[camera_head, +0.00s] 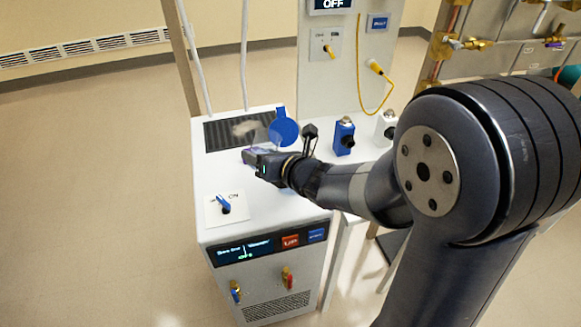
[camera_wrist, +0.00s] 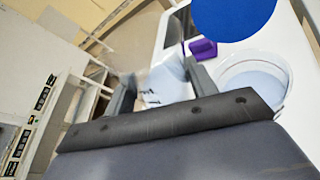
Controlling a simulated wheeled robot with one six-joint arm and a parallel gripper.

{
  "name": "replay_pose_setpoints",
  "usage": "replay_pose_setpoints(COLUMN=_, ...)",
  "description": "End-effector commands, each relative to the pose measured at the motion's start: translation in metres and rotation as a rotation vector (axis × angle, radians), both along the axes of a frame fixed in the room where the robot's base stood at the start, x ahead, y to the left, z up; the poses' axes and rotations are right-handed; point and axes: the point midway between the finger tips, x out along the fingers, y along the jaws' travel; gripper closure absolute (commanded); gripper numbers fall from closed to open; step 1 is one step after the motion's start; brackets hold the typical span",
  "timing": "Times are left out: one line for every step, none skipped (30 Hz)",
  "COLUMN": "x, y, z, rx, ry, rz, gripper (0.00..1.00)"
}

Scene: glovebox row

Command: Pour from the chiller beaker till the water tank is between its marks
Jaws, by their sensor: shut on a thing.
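In the wrist view a clear beaker (camera_wrist: 166,84) with dark marks stands between the two fingers of my gripper (camera_wrist: 158,88), which is shut on it. The water tank's round opening (camera_wrist: 284,68) lies just right of the gripper, with pale bluish water inside. Its level against any marks cannot be read. The blue round lid (camera_wrist: 235,12) stands beyond the opening. In the head view my gripper (camera_head: 256,158) is over the top of the white chiller (camera_head: 275,203), close to the blue lid (camera_head: 284,131). The beaker is hard to make out there, and its tilt cannot be told.
A black grille (camera_head: 222,134) lies behind the gripper on the chiller top. A blue lever switch (camera_head: 224,204) is at the front left. A blue-and-black fitting (camera_head: 344,138) stands to the right. A purple piece (camera_wrist: 203,48) sits near the opening. Open floor (camera_head: 90,200) lies left.

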Motion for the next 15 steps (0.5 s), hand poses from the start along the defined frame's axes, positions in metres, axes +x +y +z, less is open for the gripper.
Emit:
replay_pose_setpoints(x=-0.001, y=0.003, z=-0.005, rx=-0.021, ry=-0.016, rz=0.003, gripper=0.72)
replay_pose_setpoints(x=-0.001, y=0.003, z=-0.006, rx=-0.034, ry=-0.023, rz=0.003, gripper=0.72)
replay_pose_setpoints(x=-0.002, y=0.004, z=-0.007, rx=-0.052, ry=-0.031, rz=0.003, gripper=0.72)
replay_pose_setpoints(x=-0.002, y=0.005, z=-0.007, rx=-0.066, ry=-0.038, rz=0.003, gripper=0.72)
replay_pose_setpoints(x=-0.002, y=0.006, z=-0.008, rx=-0.079, ry=-0.045, rz=0.003, gripper=0.72)
replay_pose_setpoints(x=-0.003, y=0.007, z=-0.009, rx=-0.097, ry=-0.053, rz=0.003, gripper=0.72)
replay_pose_setpoints(x=-0.003, y=0.008, z=-0.009, rx=-0.109, ry=-0.060, rz=0.003, gripper=0.72)
replay_pose_setpoints(x=-0.004, y=0.008, z=-0.010, rx=-0.123, ry=-0.066, rz=0.002, gripper=0.72)
replay_pose_setpoints(x=-0.004, y=0.009, z=-0.011, rx=-0.139, ry=-0.073, rz=0.003, gripper=0.72)
replay_pose_setpoints(x=-0.005, y=0.010, z=-0.012, rx=-0.151, ry=-0.079, rz=0.003, gripper=0.72)
replay_pose_setpoints(x=-0.005, y=0.011, z=-0.012, rx=-0.163, ry=-0.084, rz=0.004, gripper=0.72)
replay_pose_setpoints(x=-0.005, y=0.011, z=-0.013, rx=-0.179, ry=-0.093, rz=0.003, gripper=0.72)
replay_pose_setpoints(x=-0.006, y=0.012, z=-0.013, rx=-0.191, ry=-0.099, rz=0.002, gripper=0.72)
replay_pose_setpoints(x=-0.006, y=0.013, z=-0.015, rx=-0.201, ry=-0.103, rz=0.003, gripper=0.72)
replay_pose_setpoints(x=-0.006, y=0.013, z=-0.017, rx=-0.213, ry=-0.107, rz=0.003, gripper=0.72)
